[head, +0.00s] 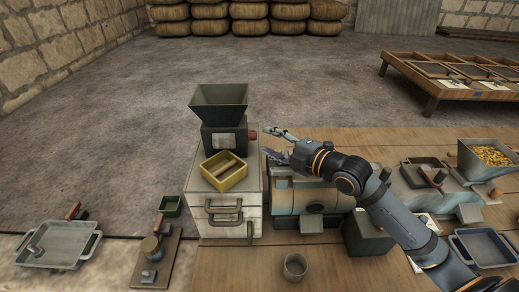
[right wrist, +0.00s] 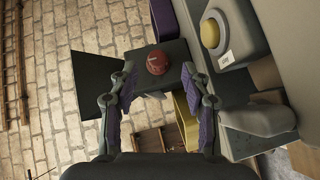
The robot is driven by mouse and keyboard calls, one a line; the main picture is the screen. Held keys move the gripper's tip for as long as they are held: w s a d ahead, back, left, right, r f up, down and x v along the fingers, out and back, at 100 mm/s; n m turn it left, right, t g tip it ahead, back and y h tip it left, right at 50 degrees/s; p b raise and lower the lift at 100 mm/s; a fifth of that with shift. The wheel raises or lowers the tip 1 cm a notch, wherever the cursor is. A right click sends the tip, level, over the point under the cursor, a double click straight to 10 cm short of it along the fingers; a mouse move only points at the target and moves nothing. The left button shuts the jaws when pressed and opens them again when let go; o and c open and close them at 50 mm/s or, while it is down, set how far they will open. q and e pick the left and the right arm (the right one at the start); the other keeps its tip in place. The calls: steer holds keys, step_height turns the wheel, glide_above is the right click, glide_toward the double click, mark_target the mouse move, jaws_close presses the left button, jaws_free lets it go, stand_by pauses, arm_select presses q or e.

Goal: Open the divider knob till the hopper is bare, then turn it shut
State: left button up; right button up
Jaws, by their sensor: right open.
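The divider is a dark box (head: 224,138) with a flared dark hopper (head: 219,97) on top, standing on a white drawer cabinet. The hopper's visible inner wall is dark; its bottom is hidden. The red-brown divider knob (head: 252,135) is on the box's right side. It also shows as a round red knob (right wrist: 157,62) in the right wrist view. My right gripper (head: 267,141) is open just right of the knob. In the right wrist view my right gripper (right wrist: 158,82) has its fingers spread, with the knob ahead between them and a gap on each side. My left gripper is out of view.
A yellow two-part tray (head: 224,171) sits in front of the divider on the cabinet (head: 226,205). A green-brown machine (head: 305,198) stands close right, below my right arm. Another hopper (head: 488,158) with yellow grain is far right. A small cup (head: 295,267) stands in front.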

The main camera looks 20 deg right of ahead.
mark_target(252, 135)
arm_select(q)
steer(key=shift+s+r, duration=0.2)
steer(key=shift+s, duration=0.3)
arm_select(e)
steer(key=shift+a+x, duration=0.2)
steer(key=shift+x, duration=2)
steer(key=shift+s+r, duration=0.1)
steer(key=shift+r, duration=0.1)
jaws_close()
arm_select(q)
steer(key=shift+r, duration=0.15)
